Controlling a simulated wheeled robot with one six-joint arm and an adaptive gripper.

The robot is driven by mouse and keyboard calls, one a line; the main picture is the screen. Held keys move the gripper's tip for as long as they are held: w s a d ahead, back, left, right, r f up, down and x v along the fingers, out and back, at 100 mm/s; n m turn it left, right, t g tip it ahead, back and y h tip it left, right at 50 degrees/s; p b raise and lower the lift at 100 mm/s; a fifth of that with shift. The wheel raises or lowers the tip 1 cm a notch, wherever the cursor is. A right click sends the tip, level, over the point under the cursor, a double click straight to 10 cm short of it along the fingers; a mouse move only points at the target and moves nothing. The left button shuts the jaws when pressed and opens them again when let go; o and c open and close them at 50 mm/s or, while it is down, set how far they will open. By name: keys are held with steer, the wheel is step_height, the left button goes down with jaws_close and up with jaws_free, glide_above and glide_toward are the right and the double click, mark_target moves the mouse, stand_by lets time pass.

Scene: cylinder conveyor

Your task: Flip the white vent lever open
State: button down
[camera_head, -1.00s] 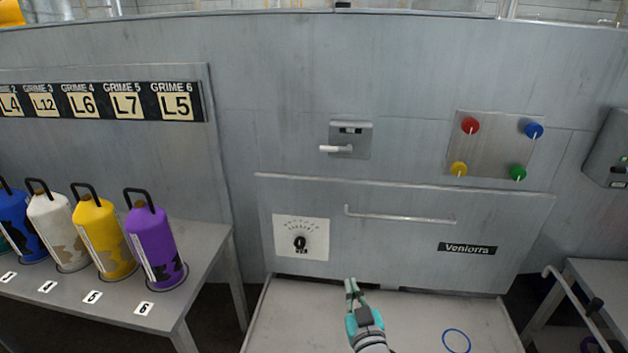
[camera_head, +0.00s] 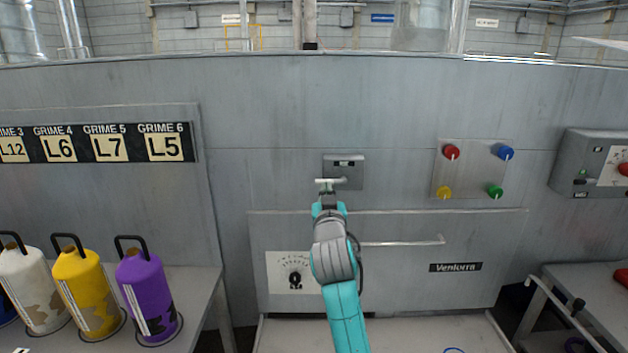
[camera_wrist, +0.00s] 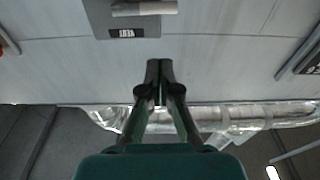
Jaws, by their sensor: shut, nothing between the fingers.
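The white vent lever (camera_head: 331,181) lies level on a grey square plate (camera_head: 350,165) on the machine's front wall. In the wrist view the lever (camera_wrist: 144,8) shows at the top edge on the plate (camera_wrist: 124,33), partly cut off. My gripper (camera_head: 328,193) is raised just below the lever in the head view, and its body hides part of the area there. In the wrist view my gripper (camera_wrist: 159,66) has its fingertips together with nothing between them. A gap shows between the fingertips and the lever in that view.
A panel with coloured knobs (camera_head: 473,183) is right of the lever. A drawer front with a long handle (camera_head: 405,242) and a dial (camera_head: 294,273) lies below. Purple (camera_head: 146,292) and yellow bottles (camera_head: 87,288) stand on a table at left. The wall around the lever is clear.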

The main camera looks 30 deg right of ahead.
mark_target(324, 171)
steer(key=shift+w+r, duration=0.3)
steer(key=shift+r, duration=0.6)
steer(key=shift+w+d, duration=0.1)
steer(key=x, duration=0.9)
steer(key=shift+w+d+r, duration=0.15)
steer(key=shift+w+d, duration=0.05)
steer(key=shift+w, duration=0.05)
step_height(324, 171, down, 3)
steer(key=shift+s+r, duration=0.1)
steer(key=shift+s, duration=0.1)
steer(key=shift+s+a+f, duration=0.1)
steer(key=shift+s+f, duration=0.05)
steer(key=shift+f, duration=0.45)
